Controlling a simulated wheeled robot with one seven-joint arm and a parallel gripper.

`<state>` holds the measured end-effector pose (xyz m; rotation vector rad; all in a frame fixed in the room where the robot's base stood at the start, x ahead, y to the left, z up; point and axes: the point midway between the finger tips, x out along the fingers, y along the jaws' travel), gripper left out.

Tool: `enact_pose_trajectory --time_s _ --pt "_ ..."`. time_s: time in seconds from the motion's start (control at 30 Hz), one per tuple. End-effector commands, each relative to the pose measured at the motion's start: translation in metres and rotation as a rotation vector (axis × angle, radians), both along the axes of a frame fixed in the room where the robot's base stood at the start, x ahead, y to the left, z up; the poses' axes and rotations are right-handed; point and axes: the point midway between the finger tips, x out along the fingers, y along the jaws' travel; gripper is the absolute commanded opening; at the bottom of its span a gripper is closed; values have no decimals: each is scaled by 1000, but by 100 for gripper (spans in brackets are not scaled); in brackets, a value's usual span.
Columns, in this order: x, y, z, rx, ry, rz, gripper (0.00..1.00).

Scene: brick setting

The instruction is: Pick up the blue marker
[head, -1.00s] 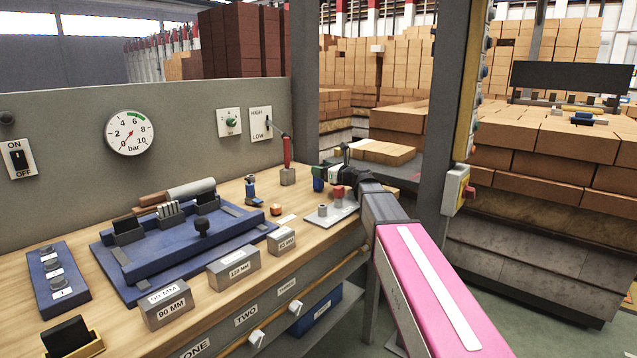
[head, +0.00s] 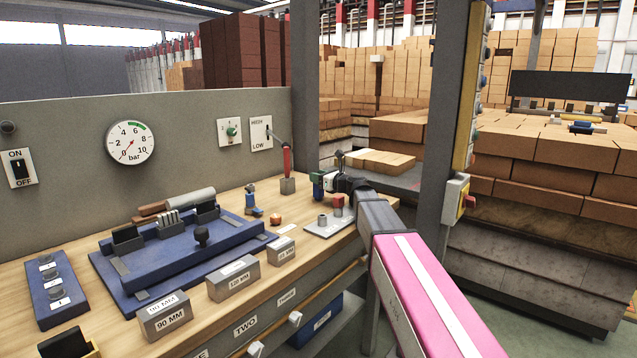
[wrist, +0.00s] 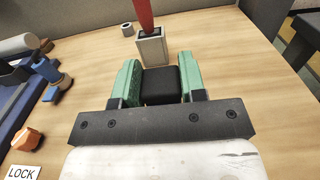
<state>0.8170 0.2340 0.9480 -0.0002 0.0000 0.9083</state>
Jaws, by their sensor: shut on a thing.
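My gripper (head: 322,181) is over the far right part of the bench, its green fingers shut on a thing. In the wrist view, a black, square-topped thing (wrist: 161,84) sits between the two green fingers (wrist: 160,80). In the head view, a dark blue piece (head: 318,191) shows just below the fingertips; it appears to be the blue marker, with the black part as its top. Its lower end and far side are hidden. I cannot tell from the picture how far it is above the bench.
A grey block with a red handle (head: 287,170) stands just beyond my fingers. A blue fitting (head: 251,203) and an orange piece (head: 276,219) are to the left. A pale plate (head: 320,230) with small knobs lies below my gripper. A blue fixture (head: 165,277) fills the bench's middle.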

Motion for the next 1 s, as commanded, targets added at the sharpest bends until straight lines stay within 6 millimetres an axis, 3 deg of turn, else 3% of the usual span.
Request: enact_pose_trajectory --time_s 0.17,0.3,0.4,0.6,0.8,1.0 --pt "0 0 16 2 -1 0 14" --pt "0 0 41 0 -3 0 14" --pt "-30 -10 52 0 -3 -1 14" --pt "-70 -26 78 1 -2 0 14" --pt "-96 -37 97 0 -1 -1 14" --pt "-107 -42 105 0 0 0 14"
